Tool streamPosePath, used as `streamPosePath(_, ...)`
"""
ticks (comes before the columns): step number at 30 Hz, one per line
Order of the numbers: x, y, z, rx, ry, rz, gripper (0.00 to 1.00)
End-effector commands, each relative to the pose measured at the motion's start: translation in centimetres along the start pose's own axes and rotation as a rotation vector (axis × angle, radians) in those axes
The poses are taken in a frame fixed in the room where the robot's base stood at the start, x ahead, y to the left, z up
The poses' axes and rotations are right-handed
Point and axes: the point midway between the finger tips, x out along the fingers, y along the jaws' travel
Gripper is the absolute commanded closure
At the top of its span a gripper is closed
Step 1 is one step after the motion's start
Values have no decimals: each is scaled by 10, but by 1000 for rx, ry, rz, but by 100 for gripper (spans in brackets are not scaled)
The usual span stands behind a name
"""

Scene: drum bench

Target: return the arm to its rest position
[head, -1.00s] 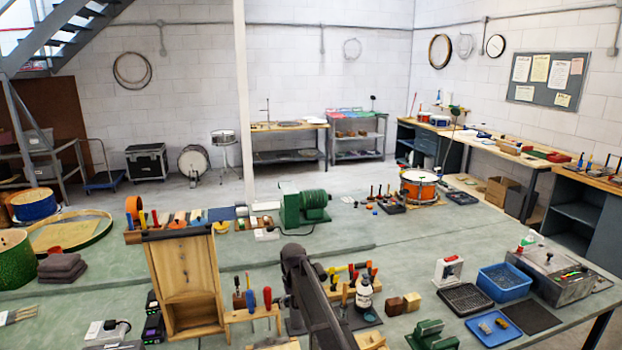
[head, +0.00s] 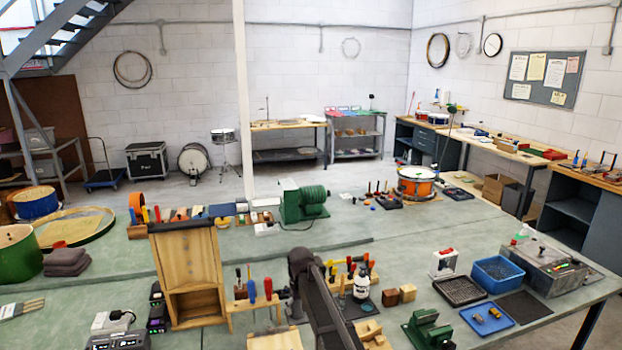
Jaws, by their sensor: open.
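My dark arm link (head: 325,300) rises from the bottom edge near the middle of the head view, over the green bench. Its upper end is a rounded dark joint beside a small tool rack. My gripper is not visible, so its place and what lies near it cannot be seen.
The green bench (head: 400,240) is crowded. A wooden box (head: 188,250) stands upright left of my arm; a tool rack (head: 255,305) stands between them. Bottles, wood blocks, a green vise (head: 428,328) and a blue bin (head: 498,270) lie to the right. Bare bench shows behind.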

Motion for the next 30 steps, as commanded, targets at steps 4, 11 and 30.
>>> streamPosePath(4,1,14,22,18,0,0,9)
streamPosePath(11,4,44,68,59,0,0,9)
streamPosePath(30,13,130,275,241,0,1,9)
